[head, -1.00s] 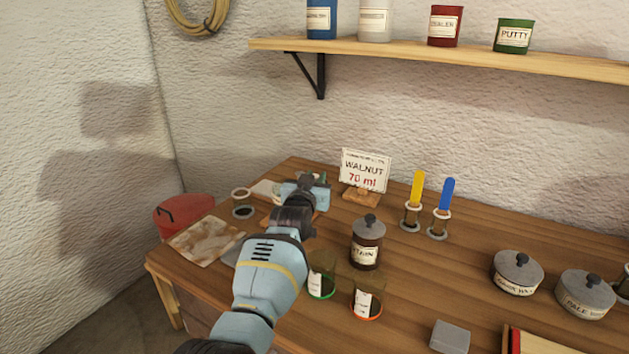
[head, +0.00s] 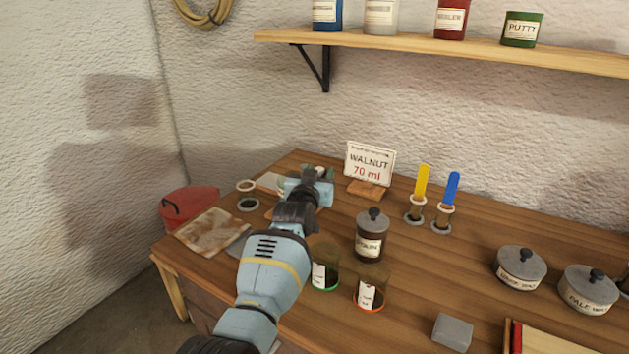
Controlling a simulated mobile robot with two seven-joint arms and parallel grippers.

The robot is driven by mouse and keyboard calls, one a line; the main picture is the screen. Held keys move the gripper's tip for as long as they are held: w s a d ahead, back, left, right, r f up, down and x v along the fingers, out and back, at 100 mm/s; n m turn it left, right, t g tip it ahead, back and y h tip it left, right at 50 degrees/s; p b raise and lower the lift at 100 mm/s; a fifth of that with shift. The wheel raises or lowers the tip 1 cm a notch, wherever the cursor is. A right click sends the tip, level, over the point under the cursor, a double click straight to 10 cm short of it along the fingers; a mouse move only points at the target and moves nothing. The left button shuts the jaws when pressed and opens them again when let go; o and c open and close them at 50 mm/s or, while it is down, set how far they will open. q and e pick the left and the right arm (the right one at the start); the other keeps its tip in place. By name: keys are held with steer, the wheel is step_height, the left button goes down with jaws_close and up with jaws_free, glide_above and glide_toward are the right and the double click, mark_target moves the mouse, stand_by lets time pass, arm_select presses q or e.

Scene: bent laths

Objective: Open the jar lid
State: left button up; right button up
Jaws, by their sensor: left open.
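A dark brown jar (head: 370,245) stands upright on the workbench, with a pale label that seems to read "STAIN". Its grey lid (head: 373,220) with a dark knob sits on top. Two low tins, one with a label too small to read surely (head: 520,268) and one reading "PALE" (head: 587,289), stand at the right with grey knobbed lids on. My left gripper (head: 318,176) is open, behind and left of the brown jar and apart from it. Its fingertips are partly hidden by its own body. My right gripper is out of view.
Two glass cups (head: 325,275) (head: 371,290) stand in front of the jar. A "WALNUT 70 ml" sign (head: 369,163) and yellow (head: 422,184) and blue (head: 451,188) sticks in holders are behind. A grey block (head: 452,332) lies at the front right. The bench between jar and tins is clear.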

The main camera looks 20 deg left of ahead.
arm_select(q)
steer(key=s+p, duration=0.1)
steer(key=s, duration=0.6)
steer(key=shift+d+r+p, duration=0.15)
steer(key=shift+p, duration=0.15)
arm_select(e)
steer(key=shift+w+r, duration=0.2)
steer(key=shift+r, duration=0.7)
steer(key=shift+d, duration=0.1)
